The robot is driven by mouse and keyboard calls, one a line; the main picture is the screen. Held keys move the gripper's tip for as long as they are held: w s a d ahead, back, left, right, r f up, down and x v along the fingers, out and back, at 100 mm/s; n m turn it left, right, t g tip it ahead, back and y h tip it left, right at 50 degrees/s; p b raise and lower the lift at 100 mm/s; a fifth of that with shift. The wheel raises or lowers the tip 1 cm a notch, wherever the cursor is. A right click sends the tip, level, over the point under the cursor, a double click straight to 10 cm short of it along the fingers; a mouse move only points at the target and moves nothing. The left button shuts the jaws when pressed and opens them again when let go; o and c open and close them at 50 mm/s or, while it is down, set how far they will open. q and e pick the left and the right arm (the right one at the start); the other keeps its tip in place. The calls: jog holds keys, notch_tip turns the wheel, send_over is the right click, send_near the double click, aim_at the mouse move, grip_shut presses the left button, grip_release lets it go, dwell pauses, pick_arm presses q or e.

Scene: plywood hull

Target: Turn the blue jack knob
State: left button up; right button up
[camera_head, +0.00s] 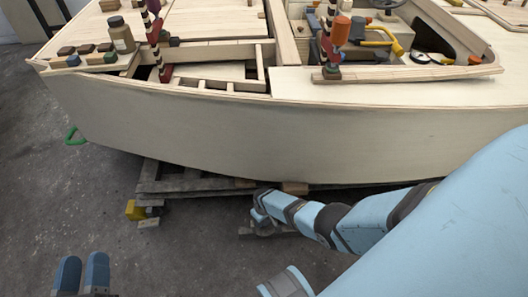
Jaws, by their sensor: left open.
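A small blue piece (73,60) sits at the left front corner of the plywood hull (270,138), beside a green piece. A dark red and white striped post (155,40) stands just right of it, with a small dark knob at its side. I cannot tell which part is the blue jack knob. My left gripper (82,276) is open and empty at the bottom left, over the floor and well away from the hull. My right arm reaches in from the right, low in front of the hull. Its gripper (261,219) is small and its jaws are unclear.
A brown bottle (122,35) stands on the hull's left corner. A second striped post and an orange-handled tool (340,31) are at the right. Wooden pallets (190,181) and a yellow block (135,211) lie under the hull.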

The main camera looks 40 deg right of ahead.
dwell(0.5)
jog(key=o, duration=0.9)
jog(key=shift+r+p, duration=0.45)
jog(key=shift+r, duration=0.1)
notch_tip(320, 180, up, 8)
jog(key=p, duration=0.6)
pick_arm(q)
jog(key=s+a+f+g+y+p, duration=0.2)
jog(key=a+f+g+y, duration=0.2)
jog(key=f, duration=0.6)
jog(key=shift+s+a+f+g+y+p, duration=0.3)
jog(key=shift+a+g, duration=0.35)
jog(key=shift+g, duration=0.35)
pick_arm(e)
notch_tip(320, 180, up, 5)
jog(key=shift+f, duration=0.15)
pick_arm(q)
jog(key=shift+f, duration=0.1)
